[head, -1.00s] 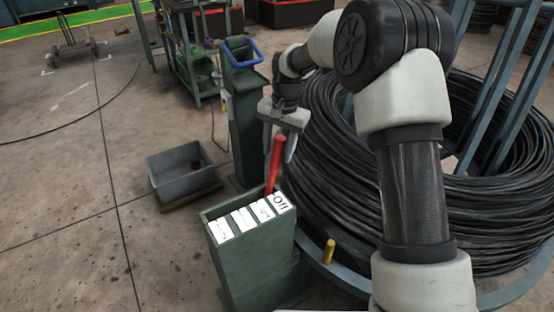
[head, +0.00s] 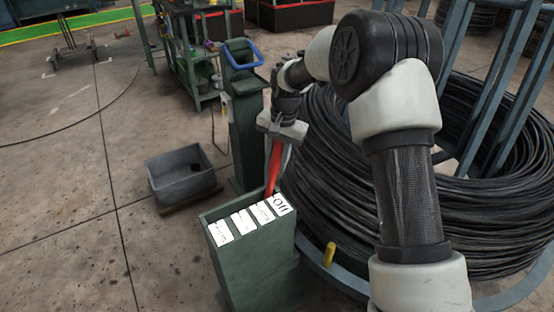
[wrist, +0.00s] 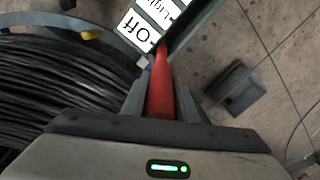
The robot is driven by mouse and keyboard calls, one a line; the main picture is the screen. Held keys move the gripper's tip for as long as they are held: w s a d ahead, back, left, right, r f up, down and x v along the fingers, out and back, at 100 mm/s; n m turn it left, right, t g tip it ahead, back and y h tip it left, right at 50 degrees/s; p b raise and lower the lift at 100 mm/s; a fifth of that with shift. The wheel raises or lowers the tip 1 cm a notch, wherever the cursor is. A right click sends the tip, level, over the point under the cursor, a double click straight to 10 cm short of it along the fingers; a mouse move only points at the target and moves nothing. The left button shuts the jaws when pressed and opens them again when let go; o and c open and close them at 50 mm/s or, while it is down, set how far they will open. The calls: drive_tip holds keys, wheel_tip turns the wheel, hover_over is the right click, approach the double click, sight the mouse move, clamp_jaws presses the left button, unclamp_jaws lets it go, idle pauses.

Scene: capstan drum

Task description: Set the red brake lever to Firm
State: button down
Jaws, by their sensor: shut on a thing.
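The red brake lever (head: 273,168) rises from the right end of the green lever stand (head: 254,265), beside the white plate marked "Off" (head: 280,204). More white plates run to the left along the stand's top; their words are too small to read in the head view. My gripper (head: 277,160) is shut on the lever's upper part. In the wrist view the red lever (wrist: 160,90) lies between the two fingers, with the "Off" plate (wrist: 136,30) just beyond its lower end.
A large coil of black wire (head: 335,170) stands close to the right of the stand. A yellow peg (head: 330,253) is at its near rim. A green post with a blue handle (head: 243,54) stands behind. A grey bin (head: 182,180) sits on the floor at left, with open floor around it.

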drive_tip(key=s+a+f+t+h+b, duration=0.1)
drive_tip(key=s+a+h+b, duration=0.1)
drive_tip(key=s+a, duration=0.2)
drive_tip(key=s+a+f+t+h+b, duration=0.1)
drive_tip(key=s+a, duration=0.4)
drive_tip(key=a, duration=0.5)
drive_tip(key=s+a+f+t+h+b, duration=0.1)
drive_tip(key=s+a+t+h+b, duration=0.1)
drive_tip(key=s+a, duration=0.3)
drive_tip(key=shift+s+a+f+h+b, duration=0.1)
drive_tip(key=shift+a+h+b, duration=0.3)
drive_tip(key=shift+a, duration=0.15)
drive_tip(key=shift+s+a+f+h+b, duration=0.1)
drive_tip(key=shift+a+h+b, duration=0.3)
drive_tip(key=shift+a, duration=0.15)
drive_tip(key=shift+s+a+f+t, duration=0.25)
drive_tip(key=shift+a+t, duration=0.15)
drive_tip(key=shift+s+f+n, duration=0.1)
drive_tip(key=shift+n, duration=0.2)
drive_tip(key=c, duration=1.4)
unclamp_jaws()
drive_tip(key=shift+a, duration=0.2)
drive_tip(key=shift+d, duration=0.1)
